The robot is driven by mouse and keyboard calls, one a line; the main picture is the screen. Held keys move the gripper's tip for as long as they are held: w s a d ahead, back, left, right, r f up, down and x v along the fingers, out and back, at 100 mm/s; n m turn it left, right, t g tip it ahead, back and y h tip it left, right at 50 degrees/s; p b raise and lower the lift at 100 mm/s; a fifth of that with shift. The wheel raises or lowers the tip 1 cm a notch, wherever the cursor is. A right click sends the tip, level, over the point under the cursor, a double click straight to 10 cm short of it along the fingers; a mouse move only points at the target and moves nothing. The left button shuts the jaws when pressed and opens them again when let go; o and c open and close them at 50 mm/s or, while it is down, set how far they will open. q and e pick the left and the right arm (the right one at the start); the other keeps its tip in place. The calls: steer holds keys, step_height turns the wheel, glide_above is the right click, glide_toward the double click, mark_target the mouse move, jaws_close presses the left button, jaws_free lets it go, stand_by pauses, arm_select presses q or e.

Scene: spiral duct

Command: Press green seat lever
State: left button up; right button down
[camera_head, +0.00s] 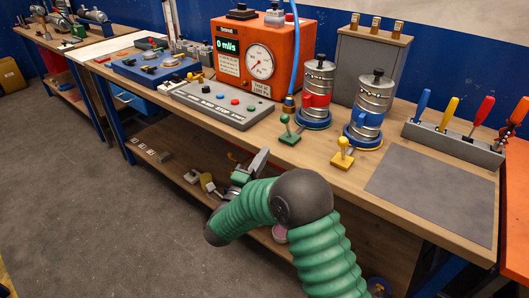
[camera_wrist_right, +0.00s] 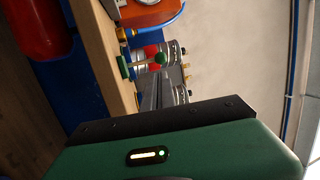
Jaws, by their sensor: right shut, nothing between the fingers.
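The green lever (camera_head: 286,123) stands on a small green base on the workbench, left of the yellow lever and in front of the metal cylinder with the red band. It has a round green knob, and it also shows in the right wrist view (camera_wrist_right: 159,58). My right gripper (camera_head: 262,157) is at the front edge of the bench, to the left of and nearer than the green lever, apart from it. Its fingers are shut with nothing between them. My left gripper is not in view.
A yellow lever (camera_head: 342,153) stands to the right. Metal cylinders with red (camera_head: 317,90) and blue (camera_head: 369,110) bands stand behind. A grey button panel (camera_head: 222,104) lies left, before an orange gauge box (camera_head: 258,50). A grey mat (camera_head: 430,190) is clear.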

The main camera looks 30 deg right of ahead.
glide_toward(287, 117)
steer(key=w+d, duration=0.4)
steer(key=shift+d, duration=0.2)
steer(key=shift+d+r+p, duration=0.2)
steer(key=shift+r+p, duration=0.2)
steer(key=shift+p, duration=0.35)
steer(key=d+r+g+y+p, duration=0.1)
steer(key=y+p, duration=0.1)
steer(key=p, duration=0.3)
steer(key=w+d+r+m+g+y+p, duration=0.1)
steer(key=d+r+y+p, duration=0.1)
steer(key=p, duration=0.3)
steer(key=shift+w+d+r+g, duration=0.15)
steer(key=shift+w+r+g, duration=0.05)
steer(key=shift+r+g, duration=0.2)
steer(key=d+y+p, duration=0.1)
steer(key=p, duration=0.2)
steer(key=w+d+g+y+p, duration=0.1)
steer(key=d+p, duration=0.1)
steer(key=p, duration=0.2)
steer(key=w+d+g+y+p, duration=0.1)
steer(key=p, duration=0.2)
steer(key=shift+d+f+y+p, duration=0.3)
steer(key=shift+p, duration=0.05)
